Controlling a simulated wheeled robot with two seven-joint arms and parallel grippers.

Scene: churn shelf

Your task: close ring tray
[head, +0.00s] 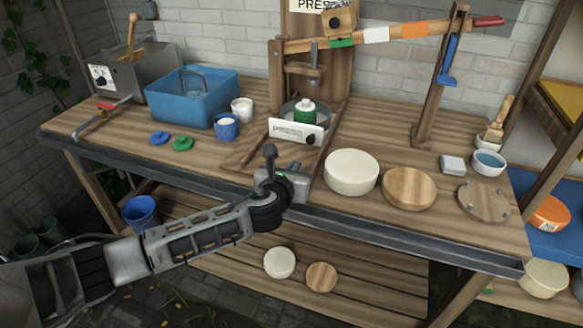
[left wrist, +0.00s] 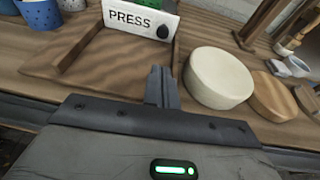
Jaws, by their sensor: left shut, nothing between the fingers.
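The tray at the press has a white front plate (head: 297,131) lettered PRESS, with a dark knob. The plate also shows at the top of the left wrist view (left wrist: 138,20). Behind it, a metal ring (head: 289,113) surrounds a green, white-topped piece (head: 305,112). The wooden press base (head: 245,158) extends forward from the plate; I cannot tell exactly how far out the tray stands. My left gripper (head: 270,151) is shut and empty, in front of the plate near the table's front edge. Its fingers (left wrist: 160,82) appear apart from the plate. My right gripper is not in view.
A cream cheese wheel (head: 351,172) stands close right of my left gripper, beside a wooden disc (head: 409,188). A blue speckled cup (head: 227,127) and a blue tub (head: 193,97) stand left. The press lever (head: 400,32) hangs above. Bare tabletop (head: 385,135) lies right of the press.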

